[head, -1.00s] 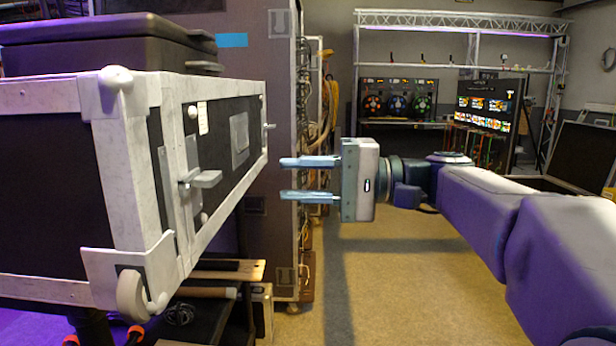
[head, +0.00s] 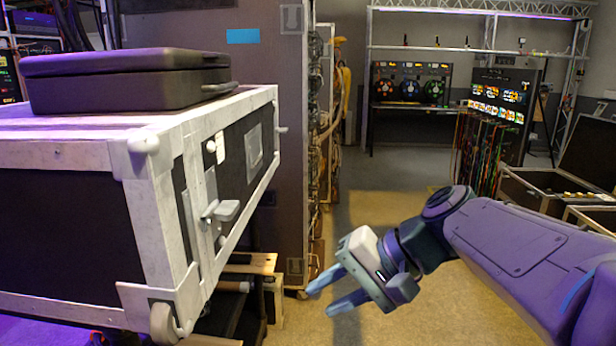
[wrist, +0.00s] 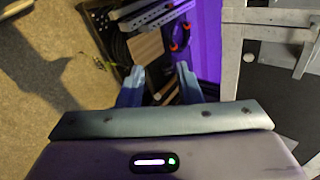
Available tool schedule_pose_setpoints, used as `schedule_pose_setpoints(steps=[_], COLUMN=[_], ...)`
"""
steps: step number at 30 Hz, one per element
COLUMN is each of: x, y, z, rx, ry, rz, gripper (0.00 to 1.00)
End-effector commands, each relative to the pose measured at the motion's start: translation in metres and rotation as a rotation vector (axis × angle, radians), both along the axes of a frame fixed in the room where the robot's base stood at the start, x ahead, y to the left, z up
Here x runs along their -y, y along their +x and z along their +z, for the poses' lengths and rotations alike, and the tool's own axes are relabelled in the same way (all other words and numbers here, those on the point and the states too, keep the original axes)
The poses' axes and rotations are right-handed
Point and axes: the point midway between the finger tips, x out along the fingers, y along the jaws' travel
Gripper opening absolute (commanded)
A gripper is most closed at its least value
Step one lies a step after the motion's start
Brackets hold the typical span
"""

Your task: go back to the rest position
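My gripper (head: 328,293) is in the head view at lower middle, tilted down and to the left, over the floor. Its two blue fingers stand apart with nothing between them. In the wrist view, the fingers (wrist: 158,84) are also apart, with a low shelf of gear seen beyond them. My arm reaches in from the right. The gripper is to the right of the large flight case and apart from it.
The large white-edged flight case (head: 70,205) fills the left, with a black case (head: 130,80) on top. A low wooden piece (head: 250,264) sits beneath its right side. A tall rack (head: 270,120) stands behind. Open floor (head: 385,200) lies in the middle. Open cases (head: 540,190) stand right.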

Motion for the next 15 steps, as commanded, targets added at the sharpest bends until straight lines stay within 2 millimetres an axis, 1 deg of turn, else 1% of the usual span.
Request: schedule_pose_setpoints(steps=[1, 3, 7, 9, 12, 15], x=[0.008, 0.023, 0.056, 0.073, 0.092, 0.105], y=[-0.012, -0.025, -0.048, -0.057, -0.066, -0.072], z=[0.003, -0.01, -0.026, -0.031, -0.035, -0.037], rx=[-0.003, 0.003, 0.04, 0.069, 0.113, 0.148], ry=[-0.091, -0.229, -0.476, -0.592, -0.723, -0.809], rz=[0.001, 0.003, 0.028, 0.049, 0.084, 0.115], gripper=[0.32, 0.32, 0.32, 0.32, 0.32, 0.32])
